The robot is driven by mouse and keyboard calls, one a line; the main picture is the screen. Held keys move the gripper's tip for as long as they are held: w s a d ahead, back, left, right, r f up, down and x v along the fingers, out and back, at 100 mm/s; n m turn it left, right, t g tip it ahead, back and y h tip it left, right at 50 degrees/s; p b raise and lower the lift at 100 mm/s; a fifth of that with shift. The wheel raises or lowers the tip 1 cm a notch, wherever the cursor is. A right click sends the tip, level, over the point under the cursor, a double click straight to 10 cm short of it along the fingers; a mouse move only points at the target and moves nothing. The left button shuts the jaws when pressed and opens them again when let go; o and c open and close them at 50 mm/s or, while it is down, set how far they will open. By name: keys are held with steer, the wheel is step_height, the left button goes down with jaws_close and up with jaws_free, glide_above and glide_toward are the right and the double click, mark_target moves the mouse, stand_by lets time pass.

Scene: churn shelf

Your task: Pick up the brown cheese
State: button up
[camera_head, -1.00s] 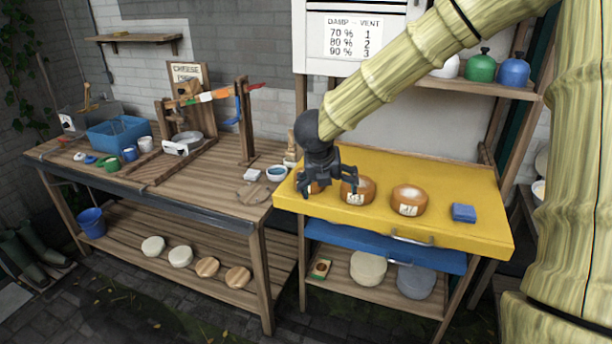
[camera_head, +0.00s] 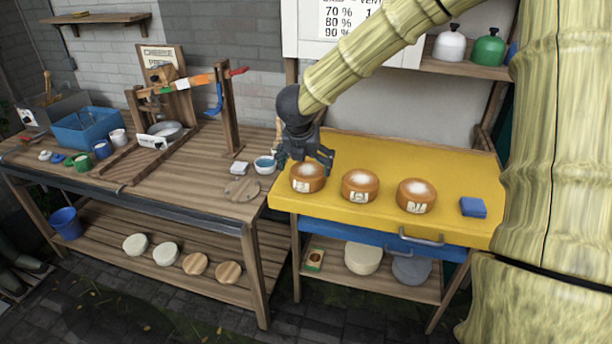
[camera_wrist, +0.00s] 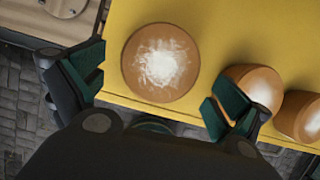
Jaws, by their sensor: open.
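Three brown cheeses with pale tops and white labels stand in a row on the yellow worktop. The left brown cheese (camera_head: 308,178) is just below my open, empty gripper (camera_head: 306,161). The middle brown cheese (camera_head: 360,186) and the right brown cheese (camera_head: 416,196) stand apart from it to the right. In the wrist view, the left cheese (camera_wrist: 160,63) shows ahead of and between the fingers of my gripper (camera_wrist: 155,88). The right finger overlaps the view of the middle cheese (camera_wrist: 255,85). Contact with any cheese cannot be told.
The yellow worktop (camera_head: 440,165) has free room behind the cheeses. A blue block (camera_head: 473,207) lies at its right. A small blue-rimmed bowl (camera_head: 265,165) stands on the wooden bench left of it. Pale rounds (camera_head: 363,259) sit on the shelf below.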

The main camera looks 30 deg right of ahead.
mark_target(306, 170)
steer(key=shift+w+f, duration=0.1)
steer(key=shift+w, duration=0.1)
steer(key=shift+s+d+f+p, duration=0.15)
steer(key=shift+s+d+p, duration=0.15)
steer(key=shift+s+p, duration=0.15)
steer(key=f, duration=0.1)
steer(key=w+f, duration=0.1)
steer(key=p, duration=0.1)
steer(key=shift+w+d+f, duration=0.25)
steer(key=shift+w+f, duration=0.1)
steer(key=shift+f, duration=0.05)
steer(key=shift+d+f, duration=0.2)
steer(key=shift+f, duration=0.25)
steer(key=c, duration=1.1)
